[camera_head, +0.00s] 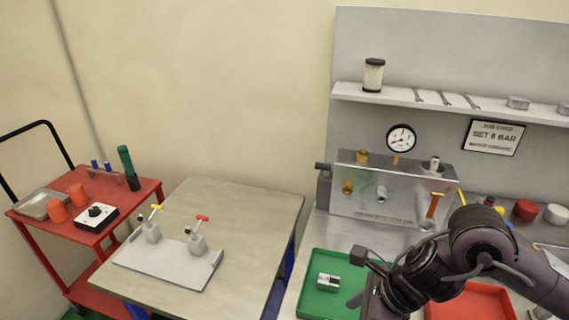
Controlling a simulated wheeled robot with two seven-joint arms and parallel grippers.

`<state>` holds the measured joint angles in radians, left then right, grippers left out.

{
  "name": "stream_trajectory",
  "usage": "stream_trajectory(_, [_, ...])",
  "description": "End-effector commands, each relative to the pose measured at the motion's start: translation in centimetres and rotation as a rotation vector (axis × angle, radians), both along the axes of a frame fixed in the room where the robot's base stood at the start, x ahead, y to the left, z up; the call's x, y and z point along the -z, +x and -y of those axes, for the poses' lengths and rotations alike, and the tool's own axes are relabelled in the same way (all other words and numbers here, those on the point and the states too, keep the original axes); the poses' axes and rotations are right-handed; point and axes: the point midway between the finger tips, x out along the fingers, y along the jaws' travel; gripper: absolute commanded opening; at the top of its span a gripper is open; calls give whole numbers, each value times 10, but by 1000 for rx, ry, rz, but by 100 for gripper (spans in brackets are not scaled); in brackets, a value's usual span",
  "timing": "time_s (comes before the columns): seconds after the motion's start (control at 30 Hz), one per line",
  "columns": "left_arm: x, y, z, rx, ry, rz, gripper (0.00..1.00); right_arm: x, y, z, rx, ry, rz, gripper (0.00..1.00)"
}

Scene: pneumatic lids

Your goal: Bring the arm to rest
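My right arm comes in from the lower right, with its dark gripper (358,277) over the right part of the green tray (312,258). Its two fingers stand apart with nothing seen between them, so it looks open. A small pale metal block (328,282) lies in the green tray, just left of the fingers and apart from them. My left arm and gripper are not in view.
A red tray (470,306) is partly hidden behind my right forearm. A grey valve panel (385,208) with a gauge (401,138) stands behind. A wooden table (245,215) with a white plate (165,262) and a red cart (84,178) are left.

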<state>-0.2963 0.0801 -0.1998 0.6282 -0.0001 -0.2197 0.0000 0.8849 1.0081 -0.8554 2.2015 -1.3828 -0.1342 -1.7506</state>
Motion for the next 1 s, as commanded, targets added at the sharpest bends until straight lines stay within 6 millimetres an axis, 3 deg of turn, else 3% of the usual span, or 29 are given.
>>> stream_trajectory(0.37, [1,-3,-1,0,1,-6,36,-6,7,-80,332,304,-35,51])
stream_trajectory(0.47, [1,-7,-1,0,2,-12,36,-15,11,-104,507,445,-87,51])
stream_trajectory(0.6, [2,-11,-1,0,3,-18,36,-34,23,-127,904,723,-249,51])
stream_trajectory(0.67, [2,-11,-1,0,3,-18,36,-40,30,-125,1133,856,-354,51])
stream_trajectory(0.77, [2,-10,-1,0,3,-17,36,-39,40,-104,1555,1057,-554,51])
stream_trajectory(0.87, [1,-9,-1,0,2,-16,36,-22,41,-65,2006,1216,-757,51])
stream_trajectory(1.0, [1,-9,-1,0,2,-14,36,15,21,-13,2560,1344,-958,51])
